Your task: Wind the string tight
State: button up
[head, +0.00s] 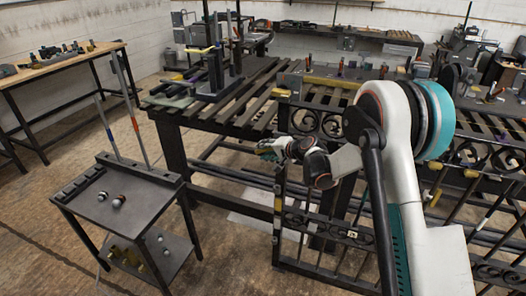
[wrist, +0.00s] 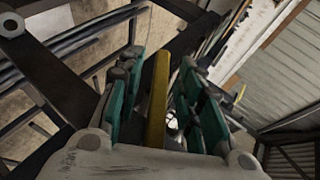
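I cannot make out a string in either view. My gripper (head: 268,149) is at the left edge of a dark scrollwork gate (head: 337,229), in front of the slatted table, in the head view. In the wrist view my gripper (wrist: 160,90) has its teal-padded fingers apart. A narrow yellow bar (wrist: 157,100) shows between them, with a slim gap to the right finger. My arm hides part of the gate.
A slatted metal table (head: 235,115) stands behind the gripper, with dark stands on it. A dark cart (head: 120,207) at the left holds small balls, with two thin poles rising at its back. A wooden bench (head: 62,68) is at the far left. Open floor lies between.

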jog(key=v, duration=1)
jog(key=shift+s+r, duration=0.15)
jog(key=shift+d, duration=0.15)
